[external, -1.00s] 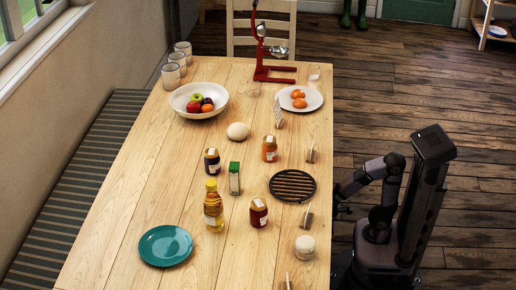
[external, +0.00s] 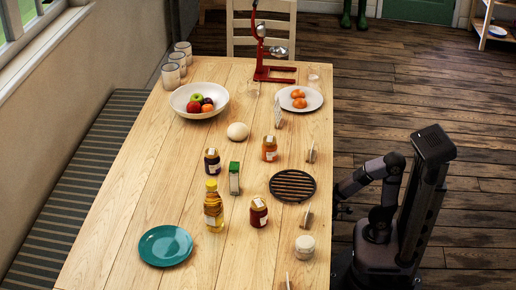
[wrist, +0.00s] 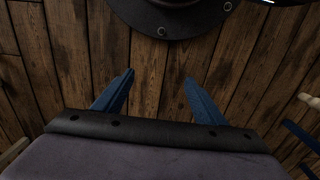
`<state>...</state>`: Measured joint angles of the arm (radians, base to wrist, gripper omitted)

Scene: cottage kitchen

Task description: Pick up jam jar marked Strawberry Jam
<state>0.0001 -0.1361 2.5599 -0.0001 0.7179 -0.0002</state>
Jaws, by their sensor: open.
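Three jam jars with white labels stand upright on the table; the print is too small to read. One jar is deep red (external: 258,213), near the middle right. One is dark purple (external: 212,162), farther left, and one is orange (external: 269,149), farther back. I cannot confirm from the labels which is Strawberry Jam; the red one looks most like it by colour. My gripper (wrist: 157,86) is open and empty in the wrist view, pointing down over the floorboards. In the external view my folded arm is beside the table's right edge, apart from every jar.
Around the red jar are an oil bottle (external: 213,207), a green-topped carton (external: 234,178), a black trivet (external: 292,185) and a white-topped jar (external: 305,247). Small cards stand along the right edge. A teal plate (external: 165,246) lies front left, a fruit bowl (external: 180,108) at the back.

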